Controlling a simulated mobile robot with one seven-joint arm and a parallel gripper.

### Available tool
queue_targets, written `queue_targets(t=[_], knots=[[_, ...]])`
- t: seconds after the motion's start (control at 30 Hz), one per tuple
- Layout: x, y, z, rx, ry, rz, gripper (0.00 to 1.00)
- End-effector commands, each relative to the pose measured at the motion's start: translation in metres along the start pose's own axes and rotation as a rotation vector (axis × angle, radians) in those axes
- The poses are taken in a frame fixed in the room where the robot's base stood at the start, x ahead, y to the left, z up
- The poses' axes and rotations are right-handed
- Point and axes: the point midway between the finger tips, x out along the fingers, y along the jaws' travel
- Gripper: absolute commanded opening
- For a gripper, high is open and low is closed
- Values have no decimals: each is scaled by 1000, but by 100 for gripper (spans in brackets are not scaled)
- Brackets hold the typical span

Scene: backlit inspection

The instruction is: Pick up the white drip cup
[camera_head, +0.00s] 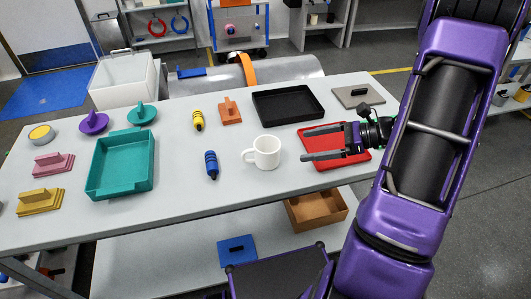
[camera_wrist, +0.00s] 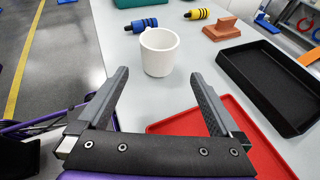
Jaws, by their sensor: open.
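The white drip cup (camera_head: 264,152) stands upright on the grey table, near its front edge, with its handle on the left in the head view. In the wrist view the cup (camera_wrist: 159,51) is ahead of the fingers, near the middle of the gap; its handle is only partly seen there. My gripper (camera_head: 305,147) is open and empty. It hovers over the red tray, to the right of the cup, with its fingers pointing left toward it. In the wrist view both fingers (camera_wrist: 158,88) are spread wide, and the cup is apart from them, beyond the fingertips.
The red tray (camera_head: 326,164) lies under my gripper. A black tray (camera_head: 287,104) is behind the cup. A teal tray (camera_head: 122,163) is farther left. Table between cup and gripper is clear.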

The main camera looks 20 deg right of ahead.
Motion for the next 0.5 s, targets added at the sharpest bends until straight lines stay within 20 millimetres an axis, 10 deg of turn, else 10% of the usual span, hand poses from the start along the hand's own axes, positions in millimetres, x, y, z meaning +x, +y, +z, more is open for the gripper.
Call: queue_targets(t=[0.5], knots=[[82,0,-1,-1,4,-1,100]])
